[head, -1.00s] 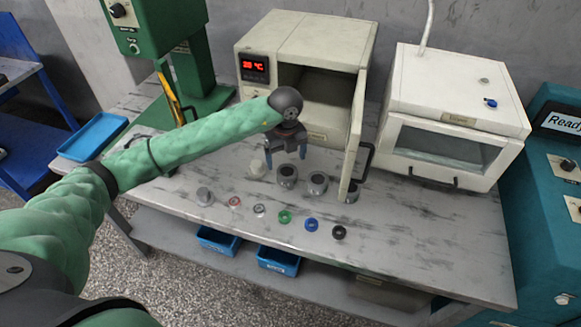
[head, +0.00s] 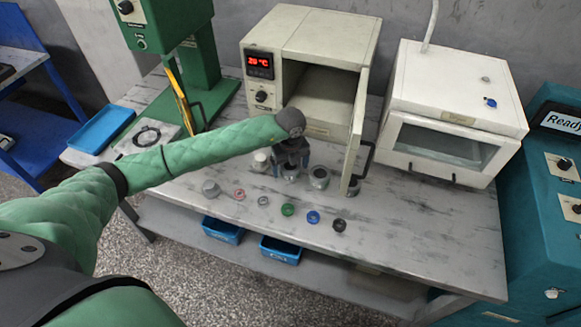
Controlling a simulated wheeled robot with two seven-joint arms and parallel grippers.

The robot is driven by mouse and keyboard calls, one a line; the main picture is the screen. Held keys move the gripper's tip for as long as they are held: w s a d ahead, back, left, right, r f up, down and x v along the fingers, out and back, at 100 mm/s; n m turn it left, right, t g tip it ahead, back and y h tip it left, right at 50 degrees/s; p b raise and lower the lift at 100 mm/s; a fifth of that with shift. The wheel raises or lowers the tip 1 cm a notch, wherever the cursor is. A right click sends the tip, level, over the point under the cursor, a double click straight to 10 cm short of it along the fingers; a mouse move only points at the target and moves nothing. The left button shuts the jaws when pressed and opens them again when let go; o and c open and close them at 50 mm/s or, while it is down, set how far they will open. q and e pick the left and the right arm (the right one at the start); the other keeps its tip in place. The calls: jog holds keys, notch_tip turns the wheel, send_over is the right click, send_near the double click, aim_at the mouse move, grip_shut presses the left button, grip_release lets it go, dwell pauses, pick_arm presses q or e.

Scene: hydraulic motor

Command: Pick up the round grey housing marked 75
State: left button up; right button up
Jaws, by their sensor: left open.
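Three round grey housings stand in a row on the bench in front of the oven. The left one (head: 290,175) is directly below my left gripper (head: 290,169). The middle one (head: 319,178) stands just to its right, and the right one (head: 353,188) is partly hidden by the open oven door. No number can be read on any of them. My left gripper is open and low, its blue-tipped fingers seen to either side of the left housing. I cannot tell whether they touch it. My right gripper is out of view.
A pale round part (head: 261,161) is just left of the gripper. A grey disc (head: 210,188) and several small rings lie in front. The bench's right front is clear.

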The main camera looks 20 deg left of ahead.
pick_arm(q)
jog(key=shift+f, duration=0.1)
jog(key=c, duration=1.3)
